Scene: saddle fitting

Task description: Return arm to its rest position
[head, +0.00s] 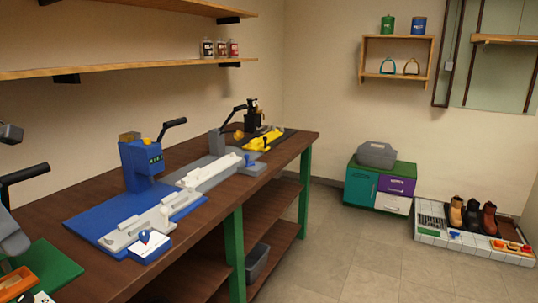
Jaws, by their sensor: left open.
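My left gripper (10,132) shows only in part, as a dark grey block at the left edge of the head view. It is raised above the workbench (100,190), open, apart from the bench items and with nothing visible in it. Most of my left arm is outside the picture. My right gripper is not in view.
A black lever handle (25,173) and a green mat (50,262) lie below. A blue press (142,165) stands on a blue mat (88,222) mid-bench, with grey and yellow stations behind. A wooden shelf (130,67) overhangs the bench.

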